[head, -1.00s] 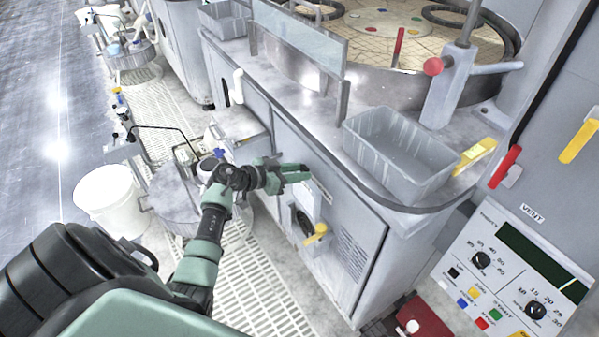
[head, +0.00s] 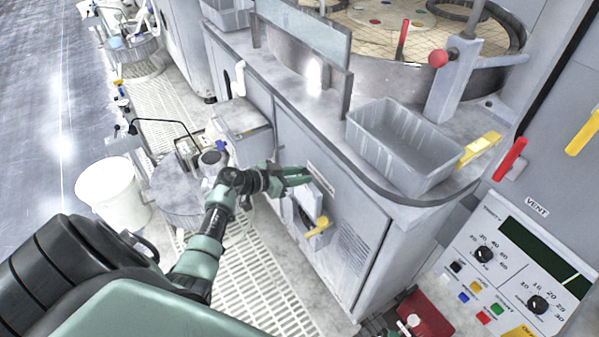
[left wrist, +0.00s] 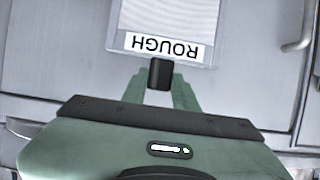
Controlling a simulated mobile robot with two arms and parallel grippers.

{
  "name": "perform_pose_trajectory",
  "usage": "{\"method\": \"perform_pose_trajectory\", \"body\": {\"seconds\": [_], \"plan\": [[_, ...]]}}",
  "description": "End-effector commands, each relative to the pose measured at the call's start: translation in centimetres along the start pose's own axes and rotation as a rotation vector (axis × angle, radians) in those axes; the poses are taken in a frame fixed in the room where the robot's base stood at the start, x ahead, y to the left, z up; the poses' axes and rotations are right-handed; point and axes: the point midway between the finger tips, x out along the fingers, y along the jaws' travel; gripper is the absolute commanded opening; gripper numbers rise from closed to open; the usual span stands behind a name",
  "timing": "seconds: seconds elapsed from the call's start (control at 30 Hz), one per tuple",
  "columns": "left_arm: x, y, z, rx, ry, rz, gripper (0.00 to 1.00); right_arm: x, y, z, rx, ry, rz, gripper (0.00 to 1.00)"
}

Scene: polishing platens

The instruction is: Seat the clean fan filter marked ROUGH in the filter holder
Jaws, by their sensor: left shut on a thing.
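My left gripper (head: 298,177) is in front of the grey cabinet door, just above the filter holder (head: 318,241) with its yellow handle (head: 317,226). In the left wrist view the gripper (left wrist: 160,80) is shut on the black tab of the fan filter (left wrist: 175,18). The filter is a pale, finely lined panel in a light frame, its ROUGH label upside down in that view. Its far end is cut off by the picture edge. In the head view the filter is hard to tell from the holder, and whether they touch is unclear.
A grey bin (head: 385,150) stands on the machine ledge above. A control panel (head: 520,285) is at the right and a red box (head: 425,318) at the bottom. A white bucket (head: 112,190) and a round drum (head: 178,190) stand left, near floor grating (head: 245,290).

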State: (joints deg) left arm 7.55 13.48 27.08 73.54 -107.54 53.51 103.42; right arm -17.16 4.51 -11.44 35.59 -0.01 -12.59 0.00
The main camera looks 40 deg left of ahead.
Motion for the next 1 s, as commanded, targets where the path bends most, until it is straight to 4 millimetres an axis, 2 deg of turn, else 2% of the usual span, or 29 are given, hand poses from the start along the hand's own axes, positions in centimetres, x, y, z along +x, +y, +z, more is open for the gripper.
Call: {"method": "perform_pose_trajectory", "body": {"seconds": [0.2,0.73,1.0], "plan": [[0.29,-0.03,0.62,0.000,0.001,0.000,0.00,0.41,0.17,0.13,0.000,-0.002,0.002,0.32],[0.28,-0.04,0.60,0.001,0.001,0.000,0.00,0.38,0.21,0.18,0.000,-0.003,0.002,0.32],[0.22,-0.04,0.49,0.001,0.000,0.000,0.00,-0.21,0.20,0.14,-0.001,-0.003,0.002,0.32]]}}
